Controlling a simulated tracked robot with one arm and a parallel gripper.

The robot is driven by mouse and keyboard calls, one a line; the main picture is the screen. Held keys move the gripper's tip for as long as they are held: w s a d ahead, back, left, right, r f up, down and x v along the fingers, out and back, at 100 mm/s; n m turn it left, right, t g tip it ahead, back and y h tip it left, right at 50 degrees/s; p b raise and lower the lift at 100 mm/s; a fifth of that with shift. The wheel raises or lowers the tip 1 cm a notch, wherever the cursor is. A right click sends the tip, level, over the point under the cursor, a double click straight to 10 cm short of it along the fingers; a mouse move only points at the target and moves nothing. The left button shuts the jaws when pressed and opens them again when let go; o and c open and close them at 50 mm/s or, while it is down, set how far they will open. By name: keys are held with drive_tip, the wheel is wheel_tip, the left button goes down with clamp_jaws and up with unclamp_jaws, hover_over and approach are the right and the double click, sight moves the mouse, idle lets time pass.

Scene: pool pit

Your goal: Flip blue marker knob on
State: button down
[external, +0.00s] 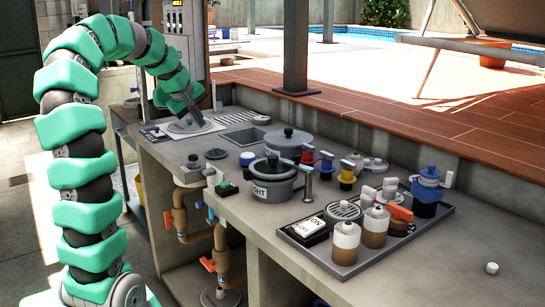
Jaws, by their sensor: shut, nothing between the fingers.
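A small knob with a blue body and pale lever (325,164) stands on the counter, between a red one (307,154) and a yellow one (347,176). A larger blue-topped valve (428,186) stands at the back right of the dark tray. I cannot tell for sure which of the two blue pieces is the blue marker knob, nor its exact lever setting. My gripper (195,111) is shut and empty. It hangs over a round grey lid on a light plate at the counter's far left end, well left of both blue pieces; contact with the lid cannot be told.
The dark tray (350,268) holds brown-and-white bottles and an ON switch. Brown pipes run below the counter. The front right counter is mostly clear, with a small white piece (492,268).

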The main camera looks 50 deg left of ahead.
drive_tip(key=s+a+f+n+g+h+b, duration=0.1)
drive_tip(key=s+a+f+n+h, duration=0.15)
drive_tip(key=s+f+n, duration=0.5)
drive_tip(key=s+a+f+n+g+h+b, duration=0.1)
drive_tip(key=s+a+f+n+h, duration=0.15)
drive_tip(key=s+f, duration=0.95)
drive_tip(key=d+f+n+t+h+b, duration=0.2)
drive_tip(key=d+f+n+t, duration=0.15)
drive_tip(key=f, duration=0.75)
drive_tip(key=shift+w+d+r+n+t+y+b, duration=0.1)
drive_tip(key=shift+w+d+n+t+y+b, duration=0.3)
drive_tip(key=shift+w+n+t, duration=0.65)
drive_tip(key=shift+w+d+r+n+t+y+b, duration=0.1)
drive_tip(key=shift+w+d+n+t+b, duration=0.5)
drive_tip(key=shift+n+t, duration=0.7)
drive_tip(key=shift+w+d+n+t+y+b, duration=0.2)
drive_tip(key=shift+w+d+n+t+b, duration=0.25)
drive_tip(key=shift+w+n+t, duration=0.55)
drive_tip(key=shift+s, duration=0.15)
